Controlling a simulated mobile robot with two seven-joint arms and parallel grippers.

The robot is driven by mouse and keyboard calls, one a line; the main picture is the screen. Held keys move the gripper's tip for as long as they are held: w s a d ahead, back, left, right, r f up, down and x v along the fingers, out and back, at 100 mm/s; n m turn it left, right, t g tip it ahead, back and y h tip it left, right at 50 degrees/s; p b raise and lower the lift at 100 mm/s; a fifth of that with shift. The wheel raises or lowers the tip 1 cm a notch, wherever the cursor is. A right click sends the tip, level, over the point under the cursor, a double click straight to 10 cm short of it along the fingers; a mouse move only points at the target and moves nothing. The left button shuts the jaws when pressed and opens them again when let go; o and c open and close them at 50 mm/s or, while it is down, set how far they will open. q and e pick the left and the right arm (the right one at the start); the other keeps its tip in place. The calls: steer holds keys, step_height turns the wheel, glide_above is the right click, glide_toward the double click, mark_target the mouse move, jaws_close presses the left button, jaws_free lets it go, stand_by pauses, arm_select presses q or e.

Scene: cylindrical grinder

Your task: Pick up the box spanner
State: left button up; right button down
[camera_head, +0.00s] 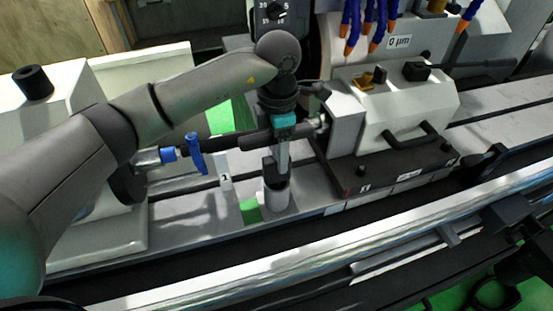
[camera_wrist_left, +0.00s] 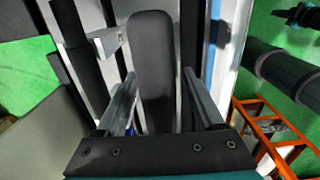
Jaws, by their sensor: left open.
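My left gripper (camera_head: 280,168) points down in the middle of the head view, over a short pale upright cylinder (camera_head: 277,197) on the machine bed. In the left wrist view, its two metal fingers (camera_wrist_left: 161,80) are apart. A dark grey bar with a rounded end (camera_wrist_left: 153,45), apparently the box spanner's handle, lies between them. I cannot tell whether either finger touches it. A dark block at the fingertips (camera_head: 269,168) in the head view seems to be the same part. The rest of the spanner is hidden. My right gripper cannot be made out.
The white tailstock-like block (camera_head: 405,105) with a black lever stands right of the gripper. A blue-handled part (camera_head: 196,150) sits to the left. Blue hoses (camera_head: 370,25) hang behind. A bright metal rail (camera_head: 310,262) crosses the front. An orange ladder-like frame (camera_wrist_left: 268,130) shows in the wrist view.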

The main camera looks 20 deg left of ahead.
arm_select(q)
steer(key=shift+f, duration=0.1)
jaws_close()
stand_by(0.5)
stand_by(0.9)
